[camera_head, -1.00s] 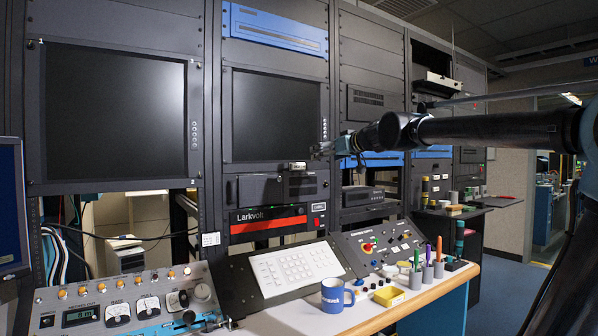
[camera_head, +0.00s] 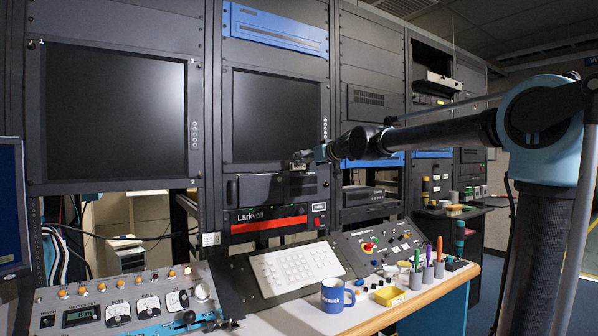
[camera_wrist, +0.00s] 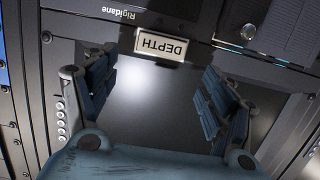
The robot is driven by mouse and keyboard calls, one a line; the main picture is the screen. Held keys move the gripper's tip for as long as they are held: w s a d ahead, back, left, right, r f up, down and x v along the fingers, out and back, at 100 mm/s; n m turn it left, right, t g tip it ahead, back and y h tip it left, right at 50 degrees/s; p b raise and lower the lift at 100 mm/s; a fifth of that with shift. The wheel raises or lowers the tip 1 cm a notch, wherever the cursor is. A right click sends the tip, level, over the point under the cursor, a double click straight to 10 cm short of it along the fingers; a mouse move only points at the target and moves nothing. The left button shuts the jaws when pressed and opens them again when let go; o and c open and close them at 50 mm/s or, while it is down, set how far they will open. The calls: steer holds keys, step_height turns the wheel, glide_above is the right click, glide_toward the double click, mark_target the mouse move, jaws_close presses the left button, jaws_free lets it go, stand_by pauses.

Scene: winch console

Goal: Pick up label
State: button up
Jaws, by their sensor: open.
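A small white label (camera_wrist: 160,47) with the word DEPTH shows in the wrist view, upside down, along the edge of a dark panel. My gripper (camera_wrist: 158,72) is open, its blue-grey fingers spread left and right. The label lies beyond the fingertips, between their lines, and looks untouched. In the head view my gripper (camera_head: 301,160) is in front of the middle rack, just below the large dark screen. I cannot make out the label clearly there behind the gripper.
The dark screen (camera_head: 277,115) is above the Larkvolt unit (camera_head: 268,222). A sloped keypad (camera_head: 296,266), a blue mug (camera_head: 334,296), a yellow block (camera_head: 389,296) and pen holders (camera_head: 427,272) are on the desk below. The space around my gripper in front of the rack is open.

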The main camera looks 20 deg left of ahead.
steer(key=shift+f+x, duration=0.2)
steer(key=shift+x, duration=2.45)
steer(key=shift+w+d, duration=0.1)
steer(key=shift+d, duration=0.05)
steer(key=c, duration=1)
